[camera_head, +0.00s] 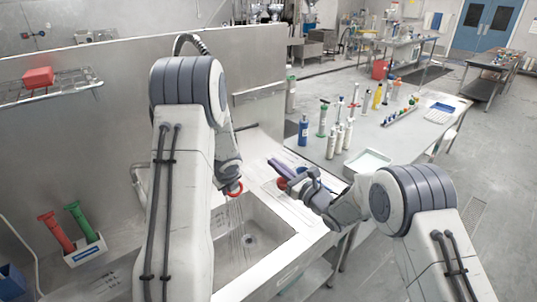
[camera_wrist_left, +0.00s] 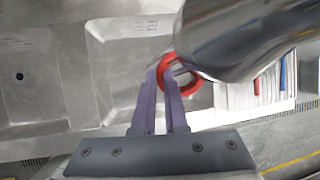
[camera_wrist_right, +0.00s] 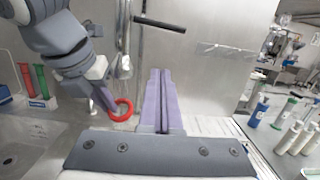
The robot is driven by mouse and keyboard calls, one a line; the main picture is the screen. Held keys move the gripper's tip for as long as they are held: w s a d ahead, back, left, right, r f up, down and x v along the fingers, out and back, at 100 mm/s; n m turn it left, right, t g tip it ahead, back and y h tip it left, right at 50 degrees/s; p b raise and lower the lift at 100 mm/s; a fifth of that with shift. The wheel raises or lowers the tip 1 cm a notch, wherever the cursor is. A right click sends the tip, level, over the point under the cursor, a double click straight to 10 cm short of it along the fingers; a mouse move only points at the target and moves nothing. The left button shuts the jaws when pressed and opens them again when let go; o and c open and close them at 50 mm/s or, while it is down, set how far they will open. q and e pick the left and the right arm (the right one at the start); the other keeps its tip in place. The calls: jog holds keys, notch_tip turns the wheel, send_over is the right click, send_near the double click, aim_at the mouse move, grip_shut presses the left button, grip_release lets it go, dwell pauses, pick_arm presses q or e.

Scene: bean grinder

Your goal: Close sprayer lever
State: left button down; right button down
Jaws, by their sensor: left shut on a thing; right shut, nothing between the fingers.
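A red ring (camera_head: 235,188) is over the sink, at the end of my left arm. In the left wrist view my left gripper (camera_wrist_left: 164,62) is shut on this red ring (camera_wrist_left: 192,85), which sits by the end of a shiny metal sprayer body (camera_wrist_left: 240,35). The right wrist view shows the ring (camera_wrist_right: 122,110) at my left fingertips, with a metal hose or pipe (camera_wrist_right: 125,65) behind. I cannot make out a separate lever. Thin streaks, perhaps water, run below the ring. My right gripper (camera_head: 274,164) is shut and empty, to the right of the ring and apart from it.
The steel sink (camera_head: 285,236) lies below the ring. A white holder (camera_head: 86,250) with red and green tubes stands at the left. Bottles and a white tray (camera_head: 367,161) stand on the table at the right. A dark bar (camera_wrist_right: 160,24) juts out above my right fingers.

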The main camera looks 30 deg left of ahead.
aim_at(244, 128)
jog(key=w+a+r, duration=0.2)
jog(key=a, duration=0.3)
jog(key=w+a+r+m, duration=0.1)
jog(key=w+a+r, duration=0.1)
jog(key=a, duration=0.3)
jog(key=shift+w+a+r+m+h, duration=0.2)
jog(key=shift+w+a+m+h, duration=0.1)
jog(key=shift+w+a+h, duration=0.1)
jog(key=shift+r, duration=0.1)
jog(key=shift+w+r, duration=0.15)
jog(key=shift+r, duration=0.65)
